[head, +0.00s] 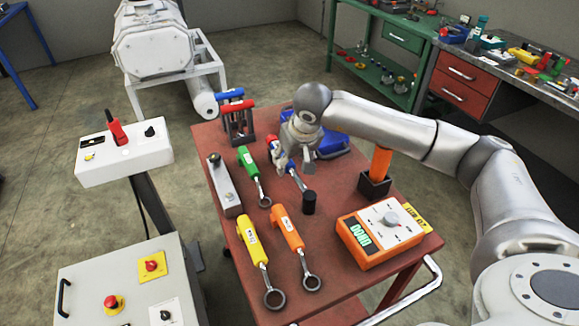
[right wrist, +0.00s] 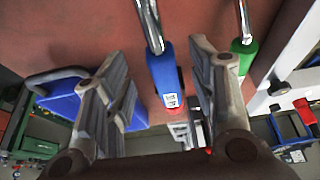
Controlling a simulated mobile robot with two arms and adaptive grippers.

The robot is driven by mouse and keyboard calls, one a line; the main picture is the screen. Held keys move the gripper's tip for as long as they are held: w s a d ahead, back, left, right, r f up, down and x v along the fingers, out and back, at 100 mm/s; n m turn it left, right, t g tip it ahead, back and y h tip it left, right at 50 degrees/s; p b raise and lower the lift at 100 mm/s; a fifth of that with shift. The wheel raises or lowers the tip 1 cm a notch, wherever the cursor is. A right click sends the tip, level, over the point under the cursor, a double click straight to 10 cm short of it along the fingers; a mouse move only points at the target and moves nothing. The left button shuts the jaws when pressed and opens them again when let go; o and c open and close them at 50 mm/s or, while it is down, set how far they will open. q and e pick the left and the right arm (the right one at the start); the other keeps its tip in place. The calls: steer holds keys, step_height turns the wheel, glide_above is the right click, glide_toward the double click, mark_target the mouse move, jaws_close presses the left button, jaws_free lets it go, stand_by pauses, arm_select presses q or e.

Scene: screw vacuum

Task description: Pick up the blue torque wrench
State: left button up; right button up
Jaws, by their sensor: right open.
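The blue torque wrench lies on the red table (head: 230,284), its blue handle (head: 272,144) partly hidden behind my right gripper and its metal shaft running down toward the front right. My right gripper (head: 295,164) is open above the wrench. In the right wrist view, the blue handle (right wrist: 163,82) with its white label and red end shows between the two spread fingers of my right gripper (right wrist: 155,58). A gap shows on both sides of the handle, and nothing is held. My left gripper is not in view.
A green wrench (head: 247,160) lies left of the blue one; yellow (head: 251,242) and orange (head: 287,228) wrenches lie in front. A blue case (head: 333,148) is behind the gripper. An orange meter (head: 357,243) sits front right.

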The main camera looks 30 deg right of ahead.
mark_target(290, 164)
steer(key=p+x, duration=0.1)
steer(key=x, duration=0.3)
steer(key=shift+f, duration=0.2)
steer(key=shift+c, duration=0.4)
steer(key=shift+r, duration=0.1)
jaws_close()
